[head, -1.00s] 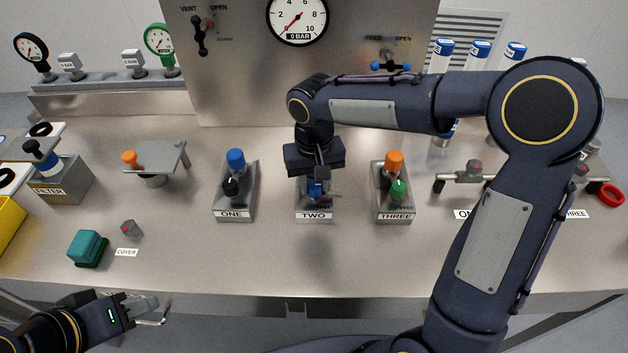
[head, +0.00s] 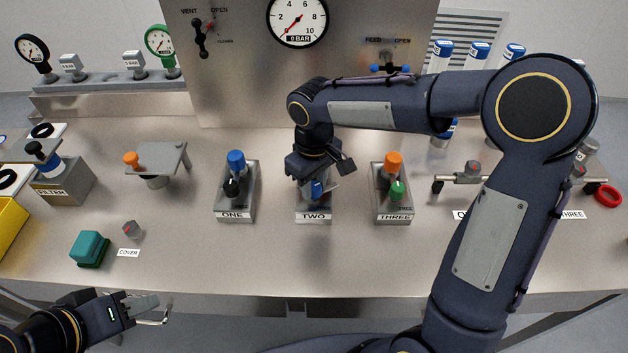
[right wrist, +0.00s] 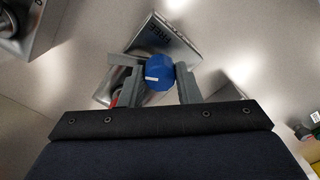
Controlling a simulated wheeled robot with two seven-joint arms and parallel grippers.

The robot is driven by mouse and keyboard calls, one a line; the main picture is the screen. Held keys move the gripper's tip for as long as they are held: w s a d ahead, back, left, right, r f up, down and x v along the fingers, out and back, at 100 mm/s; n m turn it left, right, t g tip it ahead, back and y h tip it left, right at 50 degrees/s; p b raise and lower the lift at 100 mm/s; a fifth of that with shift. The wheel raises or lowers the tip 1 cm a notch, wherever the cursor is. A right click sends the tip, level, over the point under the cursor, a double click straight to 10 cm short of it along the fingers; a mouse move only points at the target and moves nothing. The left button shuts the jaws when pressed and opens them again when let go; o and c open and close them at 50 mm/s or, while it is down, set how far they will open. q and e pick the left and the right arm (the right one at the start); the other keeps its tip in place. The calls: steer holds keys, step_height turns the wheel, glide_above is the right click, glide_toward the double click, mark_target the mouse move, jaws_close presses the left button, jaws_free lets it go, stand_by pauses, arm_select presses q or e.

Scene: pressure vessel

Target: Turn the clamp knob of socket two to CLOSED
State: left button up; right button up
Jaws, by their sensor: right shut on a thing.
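Socket two (head: 314,214) stands in the middle of the bench, between socket one (head: 233,210) and socket three (head: 392,212). Its blue clamp knob (head: 317,188) is partly hidden by my right gripper (head: 318,180) in the head view. In the right wrist view the blue knob (right wrist: 159,73) sits between the two grey fingers of the right gripper (right wrist: 158,80), which are shut on it. The socket's plate (right wrist: 165,38) shows behind it with partly legible lettering. My left gripper (head: 150,305) is low at the left, away from the sockets; its finger gap is unclear.
Socket one carries a blue and a black knob; socket three an orange and a green knob. A teal block (head: 88,246) and the COVER label (head: 128,253) lie at left. The panel with gauge (head: 297,20) stands behind. Bench front is clear.

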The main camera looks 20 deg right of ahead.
mark_target(314, 186)
steer(key=n+p, duration=0.1)
steer(key=n, duration=0.5)
steer(key=shift+r, duration=0.1)
steer(key=n+p, duration=0.1)
steer(key=n, duration=0.4)
steer(key=shift+n+p, duration=0.35)
steer(key=shift+n, duration=0.05)
steer(key=o, duration=1)
step_height(314, 186, up, 8)
steer(key=shift+f, duration=0.15)
stand_by(0.4)
